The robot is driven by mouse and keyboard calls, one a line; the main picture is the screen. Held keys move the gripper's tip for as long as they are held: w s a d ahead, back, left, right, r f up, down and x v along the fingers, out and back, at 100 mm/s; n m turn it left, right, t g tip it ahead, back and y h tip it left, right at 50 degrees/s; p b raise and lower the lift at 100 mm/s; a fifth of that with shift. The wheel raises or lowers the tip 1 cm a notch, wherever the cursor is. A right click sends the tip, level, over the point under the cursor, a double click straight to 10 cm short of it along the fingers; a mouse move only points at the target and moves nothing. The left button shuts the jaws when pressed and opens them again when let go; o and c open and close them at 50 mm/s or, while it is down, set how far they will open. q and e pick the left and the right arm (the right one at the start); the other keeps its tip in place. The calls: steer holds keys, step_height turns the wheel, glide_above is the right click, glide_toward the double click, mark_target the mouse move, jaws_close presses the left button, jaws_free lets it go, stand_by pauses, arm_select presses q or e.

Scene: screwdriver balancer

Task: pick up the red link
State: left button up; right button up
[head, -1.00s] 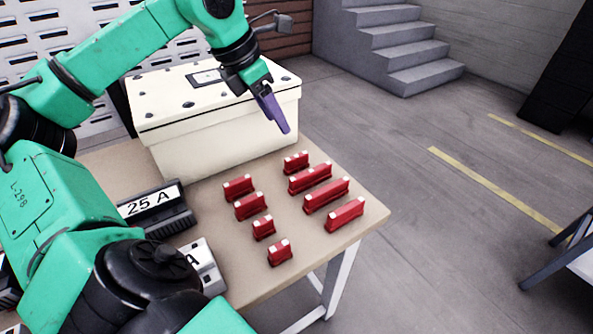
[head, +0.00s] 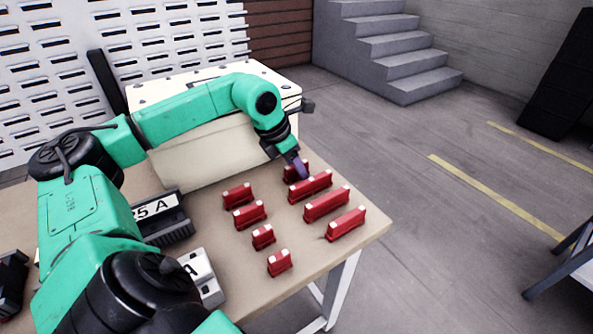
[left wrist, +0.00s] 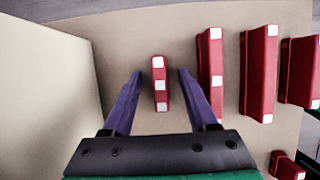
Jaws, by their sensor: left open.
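Several red links with white end caps stand in two rows on the table. The farthest red link (head: 288,173) is partly hidden behind my left gripper (head: 299,167) in the head view. In the left wrist view this short red link (left wrist: 160,92) lies between the two purple fingers of my left gripper (left wrist: 159,74). The fingers are open, one on each side, with a gap to the link on both sides. A longer red link (head: 310,187) stands just in front, and it is close beside the right finger in the wrist view (left wrist: 210,60). My right gripper is not in view.
A cream box (head: 205,152) stands behind the links, close to my left arm. More red links (head: 326,204) fill the table's right part. A dark block labelled "25 A" (head: 170,225) and a pale block (head: 203,275) lie to the left.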

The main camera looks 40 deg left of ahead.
arm_select(q)
jaws_close()
steer(key=shift+r, duration=0.15)
